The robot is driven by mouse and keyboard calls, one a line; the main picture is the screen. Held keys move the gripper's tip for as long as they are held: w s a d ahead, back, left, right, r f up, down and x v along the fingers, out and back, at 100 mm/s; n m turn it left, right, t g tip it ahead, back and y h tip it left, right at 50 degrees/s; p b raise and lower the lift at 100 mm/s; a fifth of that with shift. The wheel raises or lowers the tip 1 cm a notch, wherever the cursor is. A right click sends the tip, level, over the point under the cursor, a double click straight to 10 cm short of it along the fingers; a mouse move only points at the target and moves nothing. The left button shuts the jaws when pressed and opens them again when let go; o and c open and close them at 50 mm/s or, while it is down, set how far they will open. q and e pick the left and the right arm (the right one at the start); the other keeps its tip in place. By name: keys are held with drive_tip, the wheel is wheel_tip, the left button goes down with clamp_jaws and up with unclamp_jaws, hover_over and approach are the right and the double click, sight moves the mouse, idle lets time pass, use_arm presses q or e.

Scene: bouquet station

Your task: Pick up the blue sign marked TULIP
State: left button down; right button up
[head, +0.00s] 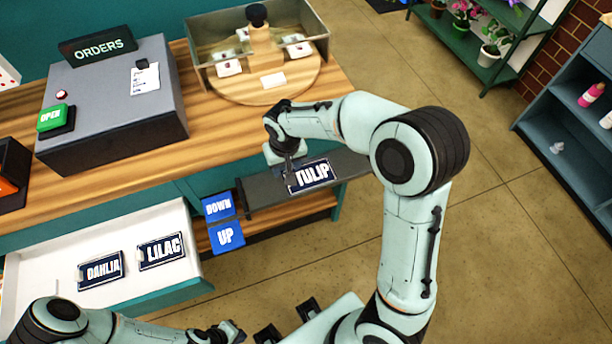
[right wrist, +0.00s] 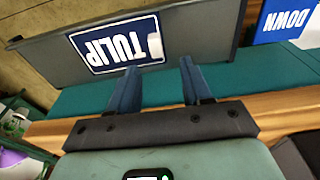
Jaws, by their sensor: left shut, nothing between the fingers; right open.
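The blue TULIP sign (head: 312,176) has white lettering and a pale border. It lies on a dark grey shelf (head: 262,196) at the front of the counter. In the right wrist view the sign (right wrist: 105,45) appears upside down, with a pale tab at its right end. My right gripper (head: 289,163) is open, at the sign's left end in the head view. In the right wrist view its two fingers (right wrist: 157,72) point toward the tab end, with nothing seen between them. Contact cannot be told. My left gripper (head: 232,332) is shut and empty at the bottom, away from the sign.
Blue DOWN (head: 218,207) and UP (head: 227,237) panels are left of the shelf. An open white drawer (head: 45,265) holds the DAHLIA (head: 101,270) and LILAC (head: 161,250) signs. An ORDERS box (head: 110,95) and a glass-sided tray (head: 318,50) stand on the counter.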

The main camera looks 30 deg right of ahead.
sight(309, 174)
drive_tip(key=shift+w+f, duration=0.1)
drive_tip(key=shift+f, duration=0.7)
drive_tip(key=f, duration=0.4)
drive_tip(key=shift+d+f, duration=0.1)
drive_tip(key=shift+d, duration=0.25)
drive_tip(key=shift+f, duration=0.5)
clamp_jaws()
